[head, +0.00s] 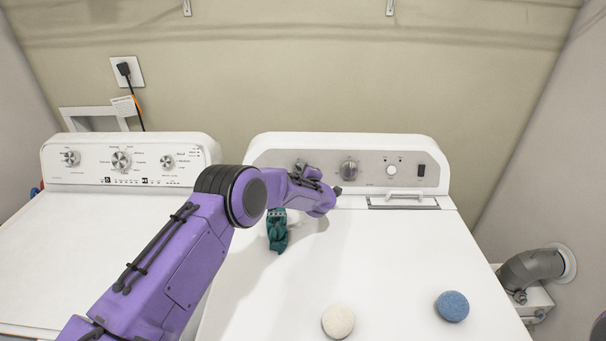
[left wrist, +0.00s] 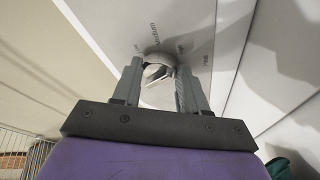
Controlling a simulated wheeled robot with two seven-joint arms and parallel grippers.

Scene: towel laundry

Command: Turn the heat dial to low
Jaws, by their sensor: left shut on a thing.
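The heat dial (left wrist: 158,72) is a round grey-white knob on the pale panel in the left wrist view. Small print around it seems to include "Medium"; its exact setting is hard to read. My left gripper (left wrist: 160,88) is shut on the dial, one finger on each side. In the head view my left gripper (head: 301,166) is small and partly hidden by my purple wrist, at the left part of the control panel (head: 268,158) of the right-hand machine. My right gripper is not in view.
A teal cloth (head: 277,232), a cream ball (head: 338,321) and a blue ball (head: 452,306) lie on the machine top. Another machine (head: 80,225) stands left.

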